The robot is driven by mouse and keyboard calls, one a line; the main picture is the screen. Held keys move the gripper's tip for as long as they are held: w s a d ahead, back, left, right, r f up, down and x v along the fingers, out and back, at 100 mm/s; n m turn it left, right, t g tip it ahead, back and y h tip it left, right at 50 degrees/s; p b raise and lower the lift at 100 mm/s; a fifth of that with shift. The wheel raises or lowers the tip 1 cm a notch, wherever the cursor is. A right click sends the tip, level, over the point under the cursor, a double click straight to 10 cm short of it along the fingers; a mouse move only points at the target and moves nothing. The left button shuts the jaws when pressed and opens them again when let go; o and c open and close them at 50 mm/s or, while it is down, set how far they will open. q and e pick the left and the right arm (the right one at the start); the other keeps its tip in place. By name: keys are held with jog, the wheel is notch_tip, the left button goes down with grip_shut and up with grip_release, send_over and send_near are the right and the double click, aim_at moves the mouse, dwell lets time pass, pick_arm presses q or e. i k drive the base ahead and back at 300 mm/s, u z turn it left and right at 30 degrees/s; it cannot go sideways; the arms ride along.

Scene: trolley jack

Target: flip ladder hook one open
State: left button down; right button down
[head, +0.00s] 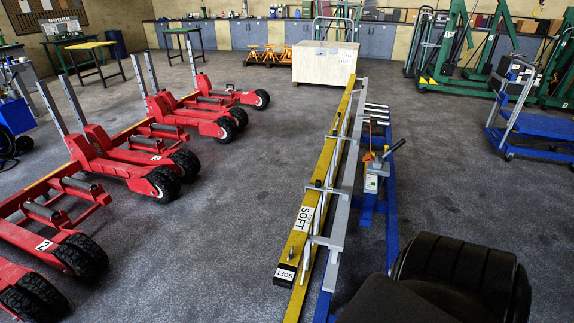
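A long rack or ladder assembly runs from the bottom centre away towards a pale crate in the head view. It has a yellow rail (322,172) with white "SOFT" labels, a silver rail (345,190) beside it, and a blue frame (391,210) on the right. Silver cross brackets (327,242) with dark ends sit across the rails. They may be the ladder hooks, but I cannot tell which is hook one or whether it is open. Neither of my grippers is in view.
Red wheeled jacks (120,160) fill the left. A pale wooden crate (324,63) stands beyond the rails, and a blue trolley (530,125) at right. Dark floor (235,215) is clear left of the rails.

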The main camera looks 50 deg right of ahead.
aim_at(317, 183)
jog(key=i, duration=2.95)
jog(key=z, duration=4.25)
jog(key=i, duration=1)
